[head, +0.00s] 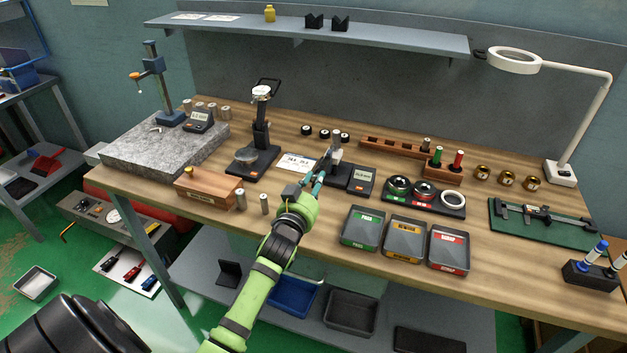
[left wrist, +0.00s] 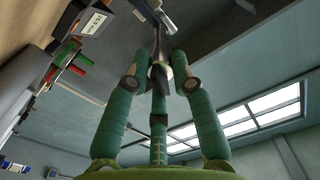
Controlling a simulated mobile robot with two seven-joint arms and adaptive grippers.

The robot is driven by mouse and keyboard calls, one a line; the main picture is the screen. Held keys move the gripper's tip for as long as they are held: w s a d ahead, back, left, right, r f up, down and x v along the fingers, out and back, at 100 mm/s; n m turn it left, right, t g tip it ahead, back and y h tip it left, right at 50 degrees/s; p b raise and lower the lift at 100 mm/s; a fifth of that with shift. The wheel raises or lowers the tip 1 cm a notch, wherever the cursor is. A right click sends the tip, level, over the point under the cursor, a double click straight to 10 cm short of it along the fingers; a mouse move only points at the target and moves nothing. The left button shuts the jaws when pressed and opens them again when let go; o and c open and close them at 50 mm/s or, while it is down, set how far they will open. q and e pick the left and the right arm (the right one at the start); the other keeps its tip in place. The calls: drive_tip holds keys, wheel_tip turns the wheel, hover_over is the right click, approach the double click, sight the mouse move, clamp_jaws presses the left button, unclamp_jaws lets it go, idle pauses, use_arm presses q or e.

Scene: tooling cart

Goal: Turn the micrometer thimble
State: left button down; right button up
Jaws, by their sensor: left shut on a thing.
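My left gripper (head: 321,168) reaches the middle of the bench from the front. Its teal fingers are closed on the near end of a micrometer (head: 336,152), a small grey and dark instrument on a black stand beside a digital readout (head: 361,180). In the left wrist view the fingers of the gripper (left wrist: 160,75) close around a dark, narrow part, which I take for the thimble (left wrist: 158,54). The fingers hide part of it, and I cannot read its scale. My right gripper is in neither view.
A black stand (head: 262,140) and a wooden box (head: 207,186) stand to the left. Three bins, green (head: 362,228), yellow (head: 405,238) and red (head: 449,249), line the front edge at right. A ring tray (head: 453,210) and a wooden rack (head: 386,146) lie beyond.

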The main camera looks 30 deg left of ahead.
use_arm(q)
drive_tip(key=shift+d+f+n, duration=0.25)
drive_tip(key=shift+f+n, duration=0.15)
drive_tip(key=shift+n, duration=0.3)
drive_tip(key=c, duration=1.3)
unclamp_jaws()
drive_tip(key=shift+r, duration=0.2)
drive_tip(key=v, duration=1.2)
